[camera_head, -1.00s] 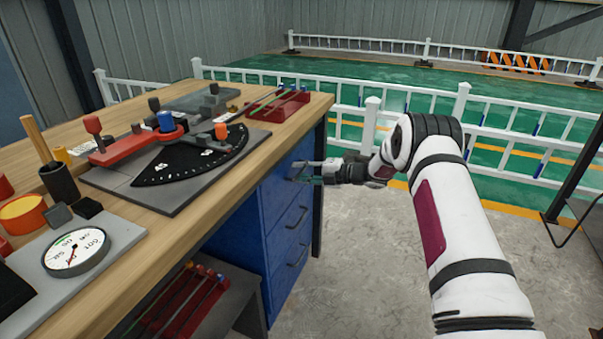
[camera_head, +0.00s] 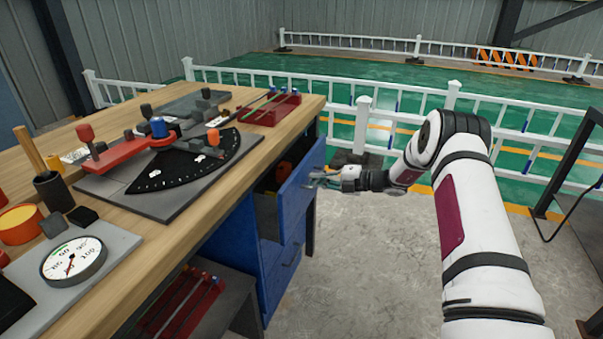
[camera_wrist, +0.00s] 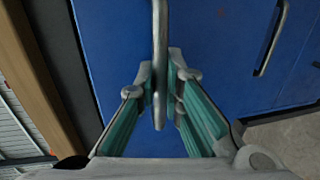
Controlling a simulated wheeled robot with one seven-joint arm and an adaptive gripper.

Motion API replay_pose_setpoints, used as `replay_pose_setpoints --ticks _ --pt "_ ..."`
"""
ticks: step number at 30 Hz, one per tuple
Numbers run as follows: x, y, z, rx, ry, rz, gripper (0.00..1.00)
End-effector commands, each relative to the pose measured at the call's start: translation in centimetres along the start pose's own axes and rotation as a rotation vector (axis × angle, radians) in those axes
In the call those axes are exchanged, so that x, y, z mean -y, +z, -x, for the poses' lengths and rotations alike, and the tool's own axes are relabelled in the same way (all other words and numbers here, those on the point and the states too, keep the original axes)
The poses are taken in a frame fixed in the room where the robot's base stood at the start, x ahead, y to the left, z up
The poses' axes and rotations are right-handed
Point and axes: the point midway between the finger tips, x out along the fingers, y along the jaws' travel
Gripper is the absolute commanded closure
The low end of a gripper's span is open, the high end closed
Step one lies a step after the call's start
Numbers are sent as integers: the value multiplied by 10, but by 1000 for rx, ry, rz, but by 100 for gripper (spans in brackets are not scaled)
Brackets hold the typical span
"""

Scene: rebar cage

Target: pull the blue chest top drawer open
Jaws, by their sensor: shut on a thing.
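The blue chest (camera_head: 282,262) stands under the right end of the workbench. Its top drawer (camera_head: 300,190) is pulled out, and dark and orange-red contents show inside it. My gripper (camera_head: 318,180) is at the drawer's front, shut on the top drawer handle. In the wrist view the metal handle (camera_wrist: 159,60) runs between the two fingers (camera_wrist: 160,85), in front of the blue drawer face (camera_wrist: 112,40). The lower drawer handle (camera_wrist: 272,38) shows at the right of the wrist view.
The wooden workbench (camera_head: 205,232) carries a black dial plate (camera_head: 180,172), a gauge (camera_head: 74,260) and a red tray (camera_head: 270,108). Red rods lie on a shelf (camera_head: 230,292) below. White railings (camera_head: 400,95) stand behind. The concrete floor (camera_head: 370,260) right of the chest is clear.

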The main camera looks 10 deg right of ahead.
Motion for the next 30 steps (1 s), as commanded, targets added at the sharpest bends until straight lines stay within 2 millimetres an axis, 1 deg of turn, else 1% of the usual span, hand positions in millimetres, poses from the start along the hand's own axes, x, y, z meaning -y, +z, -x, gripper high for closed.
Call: replay_pose_setpoints --ticks 1,3,12,18,24,30 --pt "2 2 18 7 0 -4 100" --pt "6 2 37 7 0 -3 100" --pt "24 1 118 5 -1 -2 100" --pt "34 1 168 5 -1 -2 100" --pt "41 1 204 4 -1 -1 100" --pt "45 0 225 2 0 0 100"
